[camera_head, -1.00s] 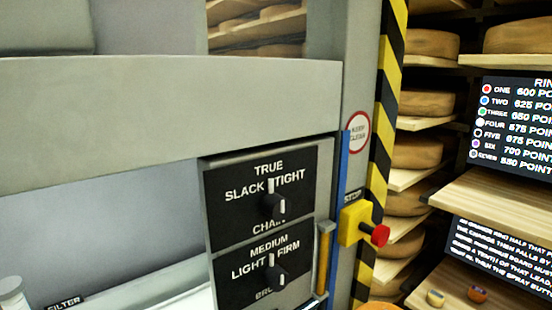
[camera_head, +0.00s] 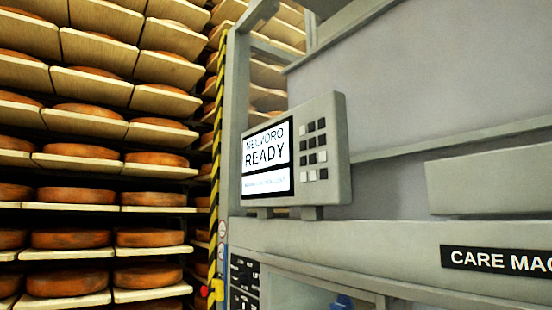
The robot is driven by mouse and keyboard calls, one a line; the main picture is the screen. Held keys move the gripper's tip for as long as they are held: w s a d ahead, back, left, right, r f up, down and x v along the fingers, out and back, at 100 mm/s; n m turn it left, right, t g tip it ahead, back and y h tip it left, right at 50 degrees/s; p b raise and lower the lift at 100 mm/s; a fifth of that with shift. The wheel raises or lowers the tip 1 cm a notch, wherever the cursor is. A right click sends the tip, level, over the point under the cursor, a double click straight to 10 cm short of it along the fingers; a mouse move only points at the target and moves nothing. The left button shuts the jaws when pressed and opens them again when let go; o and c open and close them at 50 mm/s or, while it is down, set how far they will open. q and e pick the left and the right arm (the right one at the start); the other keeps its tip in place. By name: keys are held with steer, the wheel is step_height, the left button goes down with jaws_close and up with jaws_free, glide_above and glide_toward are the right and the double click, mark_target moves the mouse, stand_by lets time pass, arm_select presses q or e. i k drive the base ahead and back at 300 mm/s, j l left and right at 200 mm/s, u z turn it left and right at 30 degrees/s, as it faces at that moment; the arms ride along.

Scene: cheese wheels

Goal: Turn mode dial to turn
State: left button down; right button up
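The care machine (camera_head: 380,242) fills the right side of the view, with a partly cropped "CARE MAC" label on its front beam. A grey control box (camera_head: 334,165) stands on the beam. Its screen (camera_head: 267,160) reads "READY" below a word that looks like "NELVORO", and it has a keypad of dark and light buttons (camera_head: 313,150). A black panel with white marks (camera_head: 244,280) sits low at the machine's left edge, too small and slanted to read. I cannot make out a mode dial. Neither gripper is in view.
Tall shelves of orange-brown cheese wheels (camera_head: 70,239) fill the left. A yellow-and-black striped post (camera_head: 215,160) stands between shelves and machine. A yellow stop box (camera_head: 217,289) with a red button (camera_head: 205,292) is low beside it. A blue thing (camera_head: 343,302) shows in the machine's opening.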

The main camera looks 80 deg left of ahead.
mark_target(240, 278)
steer(key=k+u, duration=0.15)
steer(key=u, duration=0.25)
steer(key=k+u, duration=0.15)
steer(key=u, duration=0.3)
steer(key=k+j+u, duration=0.1)
steer(key=u, duration=0.3)
steer(key=k+j+u, duration=0.1)
steer(key=u, duration=0.35)
steer(key=j+u, duration=0.1)
steer(key=u, duration=0.7)
